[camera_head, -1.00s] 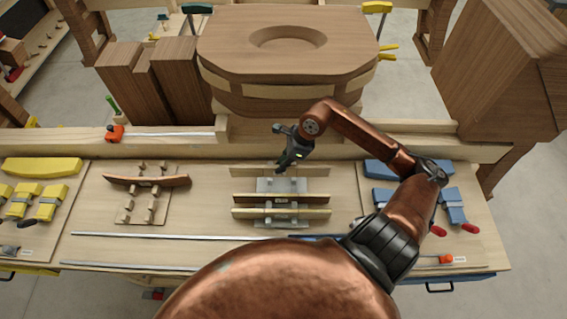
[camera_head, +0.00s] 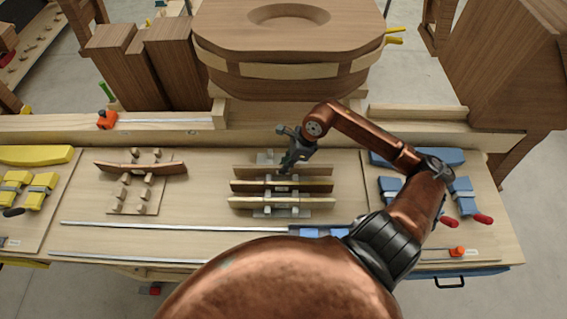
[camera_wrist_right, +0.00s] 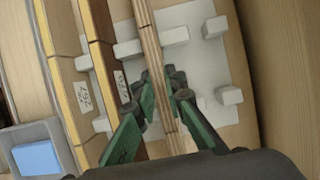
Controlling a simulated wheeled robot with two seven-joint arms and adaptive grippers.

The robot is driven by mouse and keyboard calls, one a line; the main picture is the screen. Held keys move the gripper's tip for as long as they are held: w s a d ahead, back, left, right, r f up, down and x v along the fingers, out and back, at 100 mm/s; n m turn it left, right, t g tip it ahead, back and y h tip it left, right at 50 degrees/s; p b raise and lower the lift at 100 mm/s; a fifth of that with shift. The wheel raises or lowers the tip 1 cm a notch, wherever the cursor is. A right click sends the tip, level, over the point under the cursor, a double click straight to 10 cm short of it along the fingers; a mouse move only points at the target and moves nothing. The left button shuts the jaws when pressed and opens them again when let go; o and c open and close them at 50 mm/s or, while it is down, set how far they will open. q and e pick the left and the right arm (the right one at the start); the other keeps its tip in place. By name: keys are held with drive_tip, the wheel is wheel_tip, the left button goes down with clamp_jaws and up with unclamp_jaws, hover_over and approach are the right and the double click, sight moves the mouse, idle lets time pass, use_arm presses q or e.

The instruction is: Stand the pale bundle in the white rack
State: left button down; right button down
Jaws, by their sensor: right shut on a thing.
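The white rack (camera_head: 265,157), a pale plate with block-like pegs, lies mid-bench and shows in the wrist view too (camera_wrist_right: 205,72). My right gripper (camera_head: 284,169) comes from above, its green fingers (camera_wrist_right: 165,98) shut on the pale bundle (camera_head: 318,171). That bundle, a long striped strip (camera_wrist_right: 148,38), is on edge over the rack's far part, between pegs and parallel to the other bundles. I cannot tell whether its lower edge touches the plate. A darker bundle (camera_head: 250,186) and a yellowish-edged bundle (camera_head: 245,203) stand nearer in the rack. My left gripper is out of view.
A pegged board with a curved brown piece (camera_head: 140,168) lies to the left. Blue clamps (camera_head: 460,197) lie to the right and yellow clamps (camera_head: 40,183) at far left. Long metal bars (camera_head: 170,228) lie in front. A large wooden seat form (camera_head: 285,60) stands behind.

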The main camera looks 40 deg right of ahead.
drive_tip(key=shift+r, duration=0.15)
drive_tip(key=shift+s+a+r, duration=0.15)
drive_tip(key=shift+r, duration=0.05)
drive_tip(key=shift+a, duration=0.1)
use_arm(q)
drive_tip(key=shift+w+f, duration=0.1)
use_arm(e)
drive_tip(key=shift+f, duration=0.15)
use_arm(q)
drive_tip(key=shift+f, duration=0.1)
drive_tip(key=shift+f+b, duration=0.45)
drive_tip(key=shift+b, duration=0.2)
use_arm(e)
drive_tip(key=shift+f, duration=0.45)
drive_tip(key=c, duration=1.9)
unclamp_jaws()
